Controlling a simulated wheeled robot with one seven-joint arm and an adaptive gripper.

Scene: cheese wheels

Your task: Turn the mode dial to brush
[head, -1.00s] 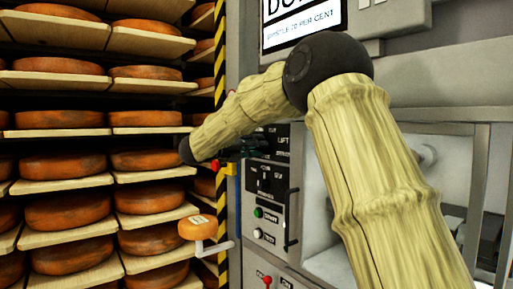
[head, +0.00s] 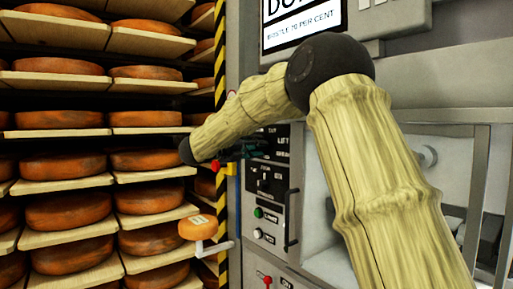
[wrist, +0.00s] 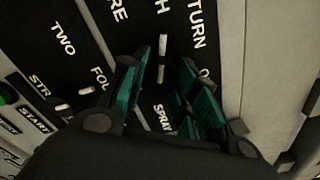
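The mode dial's panel is black with white labels. In the wrist view TURN (wrist: 197,22), SPRAY (wrist: 163,117) and a partly cut-off word ending in H (wrist: 163,18) can be read. A white pointer mark (wrist: 163,45) stands upright below the H word, with a second white piece below it, between my fingers. My gripper (wrist: 158,72) has its teal-padded fingers apart, one on each side of these marks. I cannot tell whether they touch the dial. In the head view my gripper (head: 246,150) is at the panel's upper part, and the dial is hidden behind it.
Another dial's labels, such as TWO (wrist: 63,38), lie left in the wrist view. A green button (head: 258,212), a white button (head: 258,233) and a black handle (head: 291,217) sit below.

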